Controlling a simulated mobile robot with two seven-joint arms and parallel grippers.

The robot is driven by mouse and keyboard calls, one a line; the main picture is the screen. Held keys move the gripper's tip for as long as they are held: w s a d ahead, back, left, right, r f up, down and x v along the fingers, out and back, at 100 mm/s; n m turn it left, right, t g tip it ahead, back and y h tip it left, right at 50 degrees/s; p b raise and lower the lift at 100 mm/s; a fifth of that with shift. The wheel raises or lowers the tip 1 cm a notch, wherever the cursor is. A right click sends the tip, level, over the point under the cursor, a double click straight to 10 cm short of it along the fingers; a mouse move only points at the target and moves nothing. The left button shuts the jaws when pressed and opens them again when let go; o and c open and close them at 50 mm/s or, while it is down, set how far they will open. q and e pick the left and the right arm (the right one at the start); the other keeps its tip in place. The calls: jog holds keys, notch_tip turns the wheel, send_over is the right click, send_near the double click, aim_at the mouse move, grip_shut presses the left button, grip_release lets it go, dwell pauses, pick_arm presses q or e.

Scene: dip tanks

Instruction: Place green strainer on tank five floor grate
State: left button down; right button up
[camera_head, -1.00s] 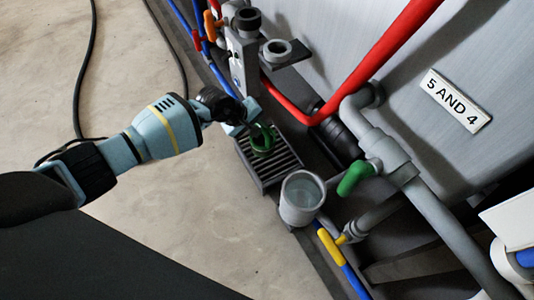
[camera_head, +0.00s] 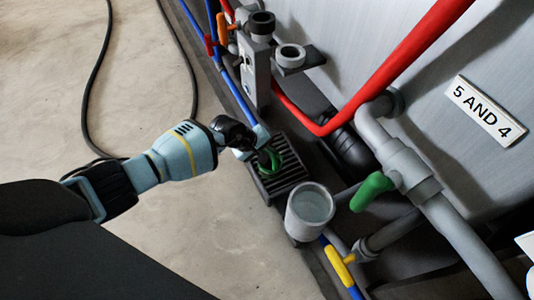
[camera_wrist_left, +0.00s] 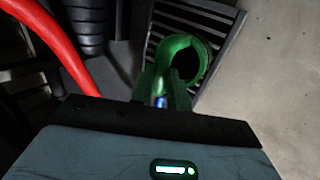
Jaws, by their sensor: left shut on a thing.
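The green strainer (camera_head: 273,160) is over the dark floor grate (camera_head: 285,185) beside the tank. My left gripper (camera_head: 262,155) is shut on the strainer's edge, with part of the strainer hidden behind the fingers. In the left wrist view the strainer (camera_wrist_left: 187,47) shows as a green ring in front of the slatted grate (camera_wrist_left: 210,22), held by the left gripper (camera_wrist_left: 163,90). I cannot tell whether the strainer touches the slats. The tank (camera_head: 420,50) bears a "5 AND 4" sign (camera_head: 486,110).
A grey cup with liquid (camera_head: 310,212) stands close to the grate's near end. A red pipe (camera_head: 385,75), a grey pipe with a green valve handle (camera_head: 371,190) and a grey post (camera_head: 255,70) crowd the grate. Open concrete floor lies to the left.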

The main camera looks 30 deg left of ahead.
pick_arm(q)
jog(key=shift+f, duration=0.8)
pick_arm(e)
jog(key=shift+f, duration=0.25)
pick_arm(q)
jog(key=shift+f, duration=0.1)
pick_arm(e)
jog(key=shift+w, duration=0.15)
pick_arm(q)
jog(key=c, duration=1.8)
grip_release()
jog(key=o, duration=0.5)
jog(key=shift+c, duration=0.2)
pick_arm(e)
jog(key=shift+w, duration=0.35)
